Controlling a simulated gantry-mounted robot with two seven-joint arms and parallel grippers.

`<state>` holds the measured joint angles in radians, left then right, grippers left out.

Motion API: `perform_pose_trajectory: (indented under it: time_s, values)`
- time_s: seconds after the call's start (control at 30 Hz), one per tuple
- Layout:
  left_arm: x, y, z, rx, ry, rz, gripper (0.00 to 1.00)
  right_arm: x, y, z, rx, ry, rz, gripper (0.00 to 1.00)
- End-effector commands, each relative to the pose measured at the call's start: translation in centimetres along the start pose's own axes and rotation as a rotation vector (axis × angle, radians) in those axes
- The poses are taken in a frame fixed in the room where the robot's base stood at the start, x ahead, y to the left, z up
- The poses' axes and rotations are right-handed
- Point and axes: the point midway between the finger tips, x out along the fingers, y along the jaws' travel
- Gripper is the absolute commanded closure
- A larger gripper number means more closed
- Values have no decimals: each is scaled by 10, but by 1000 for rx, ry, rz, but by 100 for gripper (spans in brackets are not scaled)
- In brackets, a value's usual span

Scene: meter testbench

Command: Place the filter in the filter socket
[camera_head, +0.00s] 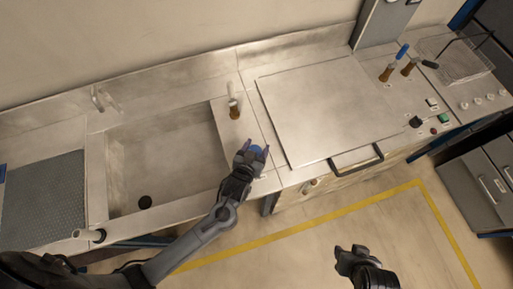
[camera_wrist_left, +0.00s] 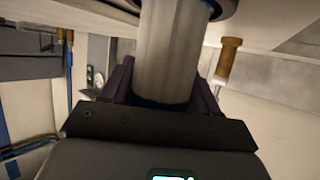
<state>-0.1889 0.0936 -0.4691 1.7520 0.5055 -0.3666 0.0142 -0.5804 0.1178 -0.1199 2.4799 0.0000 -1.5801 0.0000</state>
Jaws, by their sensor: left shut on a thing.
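My left gripper (camera_head: 254,155) is above the front edge of the bench, between the basin and the flat metal plate. It is shut on the filter, whose blue end (camera_head: 257,149) shows in the head view. In the left wrist view the filter (camera_wrist_left: 172,50) is a pale grey cylinder between the dark fingers, with a dark blue rim at the top edge. My right gripper (camera_head: 351,258) hangs over the floor, empty, with its fingers apart. I cannot pick out the filter socket with certainty.
The basin (camera_head: 165,150) lies left, and the metal plate (camera_head: 325,105) with a dark handle (camera_head: 357,160) lies right. Two brown fittings (camera_head: 387,73) (camera_head: 408,68) and a wire basket (camera_head: 455,60) stand farther right.

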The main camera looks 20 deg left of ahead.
Motion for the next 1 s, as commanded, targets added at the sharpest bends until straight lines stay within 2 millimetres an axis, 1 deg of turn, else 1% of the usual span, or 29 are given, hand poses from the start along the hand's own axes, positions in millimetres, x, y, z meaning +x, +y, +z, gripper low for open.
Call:
perform_pose_trajectory:
  time_s: [0.1, 0.47, 0.5, 0.67, 1.0]
  values:
    - [2, 0, 4, 1, 2, 0, 75, 0, 0, 0, 0, 0, 0, 57]
    - [3, 0, 7, 0, 1, 0, 75, 1, 0, 0, 0, 1, 0, 57]
    - [3, 0, 8, 0, 0, 0, 38, 1, 0, 0, 0, 1, 0, 57]
    - [3, 0, 8, 0, 0, 0, 14, 1, 0, 0, 0, 1, 0, 57]
    - [2, 0, 5, 0, 1, 0, 14, 0, 1, 0, -4, 0, 3, 57]
